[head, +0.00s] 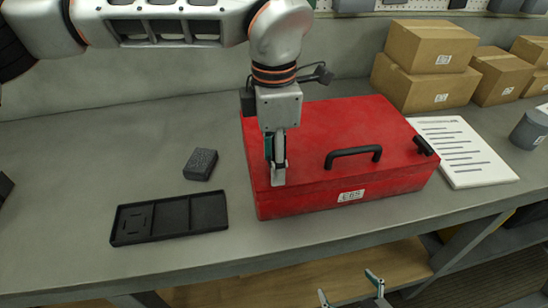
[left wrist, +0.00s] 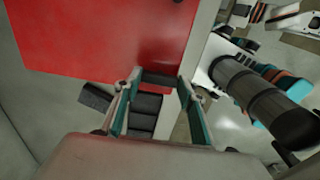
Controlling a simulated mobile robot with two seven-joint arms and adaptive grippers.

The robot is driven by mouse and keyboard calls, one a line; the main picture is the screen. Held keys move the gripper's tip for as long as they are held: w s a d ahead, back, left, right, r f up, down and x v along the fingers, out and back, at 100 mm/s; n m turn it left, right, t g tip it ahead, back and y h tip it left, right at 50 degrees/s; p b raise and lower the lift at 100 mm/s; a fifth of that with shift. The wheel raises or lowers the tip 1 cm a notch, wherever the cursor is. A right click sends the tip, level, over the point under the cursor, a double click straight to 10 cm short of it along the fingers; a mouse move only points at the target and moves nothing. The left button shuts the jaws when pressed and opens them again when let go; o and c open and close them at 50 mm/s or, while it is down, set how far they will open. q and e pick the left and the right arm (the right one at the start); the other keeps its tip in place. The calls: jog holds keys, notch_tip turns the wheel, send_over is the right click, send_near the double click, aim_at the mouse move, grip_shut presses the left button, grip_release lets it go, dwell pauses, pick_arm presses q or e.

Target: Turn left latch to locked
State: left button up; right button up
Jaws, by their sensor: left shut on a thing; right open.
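My left gripper (head: 278,172) points down at the case's front left corner. It is shut on the black left latch (left wrist: 160,79), which shows between the fingertips in the left wrist view. In the head view the fingers hide that latch, so I cannot tell its exact angle. The black right latch (head: 423,146) sits near the front right corner. My right gripper (head: 348,288) is open and empty, low in front of the bench.
A black compartment tray (head: 170,217) and a small dark block (head: 200,164) lie left of the case. A printed sheet (head: 462,152) lies to its right, with a grey cup (head: 530,130) beyond. Cardboard boxes (head: 425,65) stand at the back right. The bench's far left is mostly clear.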

pick_arm(q)
jog(key=n+b, duration=0.3)
jog(key=shift+f+n, duration=0.15)
jog(key=shift+n, duration=0.15)
jog(key=n+b, duration=0.1)
jog(key=n, duration=0.1)
jog(key=shift+n, duration=0.4)
jog(key=n+b, duration=0.1)
jog(key=n, duration=0.1)
jog(key=shift+n, duration=0.3)
jog(key=n+b, duration=0.1)
jog(key=n, duration=0.5)
jog(key=shift+b, duration=0.35)
jog(key=shift+r+n, duration=0.2)
jog(key=shift+n, duration=1.3)
jog(key=o, duration=1.1)
